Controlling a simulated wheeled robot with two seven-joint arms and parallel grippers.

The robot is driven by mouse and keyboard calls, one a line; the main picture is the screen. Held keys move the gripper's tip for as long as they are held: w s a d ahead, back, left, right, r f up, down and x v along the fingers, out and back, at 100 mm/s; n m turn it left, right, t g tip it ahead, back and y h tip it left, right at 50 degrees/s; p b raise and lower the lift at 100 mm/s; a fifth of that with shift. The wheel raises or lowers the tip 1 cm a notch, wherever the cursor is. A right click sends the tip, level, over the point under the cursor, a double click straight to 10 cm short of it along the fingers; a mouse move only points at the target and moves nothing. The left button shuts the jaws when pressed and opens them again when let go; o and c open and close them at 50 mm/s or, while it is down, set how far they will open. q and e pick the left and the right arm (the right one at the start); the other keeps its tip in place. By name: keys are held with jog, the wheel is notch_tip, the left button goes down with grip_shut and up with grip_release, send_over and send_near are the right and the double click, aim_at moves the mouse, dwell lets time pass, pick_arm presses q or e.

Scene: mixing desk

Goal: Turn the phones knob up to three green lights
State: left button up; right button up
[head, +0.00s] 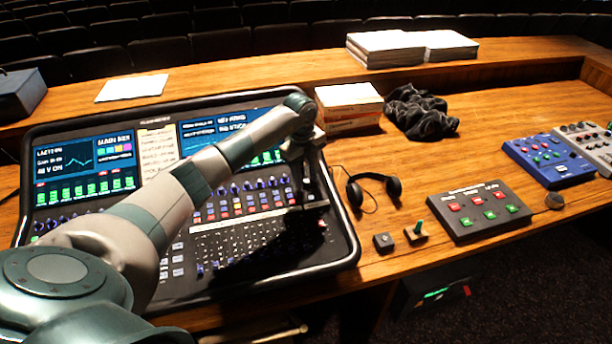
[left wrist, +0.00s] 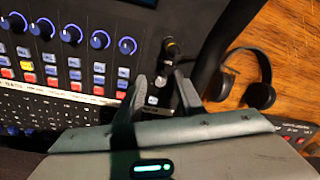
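The mixing desk (head: 345,240) fills the left of the head view. My left gripper (head: 314,198) points down over its right edge area. In the left wrist view my left gripper's two fingers (left wrist: 163,92) stand apart, with a gap between them. A small dark knob (left wrist: 170,48) shows just beyond the fingertips, near the desk's right rim; it looks like the phones knob, but I cannot read its label. I see no green lights beside it, and I cannot tell whether the fingers touch it. My right gripper is in neither view.
Blue-ringed knobs (left wrist: 71,34) and coloured buttons lie left of the fingers. Headphones (head: 372,188) lie right of the desk. A grey button box (head: 474,212), a blue box (head: 549,160) and a black cloth (head: 420,112) are farther right.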

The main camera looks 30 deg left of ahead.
pick_arm(q)
jog(key=shift+c, duration=0.3)
grip_shut()
jog(key=shift+w+f+m+b, duration=0.1)
jog(key=shift+m+b, duration=0.8)
jog(key=shift+b, duration=0.15)
jog(key=m+b, duration=0.2)
jog(key=m, duration=0.1)
jog(key=shift+g+b, duration=0.3)
jog(key=shift+b, duration=0.1)
jog(key=m+b, duration=0.2)
jog(key=m, duration=0.1)
jog(key=shift+w+m+b, duration=0.1)
jog(key=shift+m+b, duration=0.2)
jog(key=shift+m, duration=0.1)
jog(key=shift+m+g+b, duration=0.3)
jog(key=shift+m+b, duration=0.55)
jog(key=shift+m, duration=0.65)
jog(key=shift+r, duration=0.2)
